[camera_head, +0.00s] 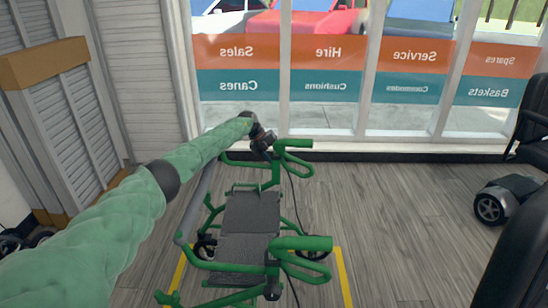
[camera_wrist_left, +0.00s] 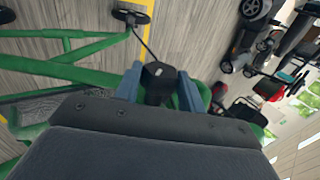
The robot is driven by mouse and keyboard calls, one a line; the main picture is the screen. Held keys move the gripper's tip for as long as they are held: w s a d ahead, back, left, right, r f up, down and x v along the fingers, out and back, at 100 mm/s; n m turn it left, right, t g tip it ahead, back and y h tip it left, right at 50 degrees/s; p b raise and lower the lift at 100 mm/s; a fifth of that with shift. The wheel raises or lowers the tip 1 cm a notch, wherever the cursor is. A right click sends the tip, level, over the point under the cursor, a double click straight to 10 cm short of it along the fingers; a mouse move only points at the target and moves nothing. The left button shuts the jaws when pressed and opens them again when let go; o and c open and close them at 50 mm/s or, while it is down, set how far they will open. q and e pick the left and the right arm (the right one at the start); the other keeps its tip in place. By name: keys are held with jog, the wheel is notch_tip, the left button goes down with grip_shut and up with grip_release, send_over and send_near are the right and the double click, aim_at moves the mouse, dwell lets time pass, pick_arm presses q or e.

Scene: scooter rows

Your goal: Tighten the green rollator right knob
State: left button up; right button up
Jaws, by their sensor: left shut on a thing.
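The green rollator (camera_head: 289,243) stands on the wood floor, with a dark grey seat (camera_head: 250,212) and green handles. My left arm reaches across to its far side. My left gripper (camera_head: 265,140) is at the upright below the far handle (camera_head: 295,143). In the left wrist view, the gripper's two blue-grey fingers stand on either side of a black knob (camera_wrist_left: 157,83) and are shut on it. The knob's lower part is hidden by the gripper body. Another dark knob (camera_head: 272,289) shows below the near handle. My right gripper is out of view.
Yellow floor lines (camera_head: 345,280) run around the rollator. A window wall with signs (camera_head: 320,50) stands behind it, and grey slatted panels (camera_head: 75,120) stand at left. A scooter's wheel (camera_head: 490,209) is at right. Floor between is clear.

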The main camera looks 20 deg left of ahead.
pick_arm(q)
jog(key=o, duration=1)
jog(key=shift+v, duration=3.85)
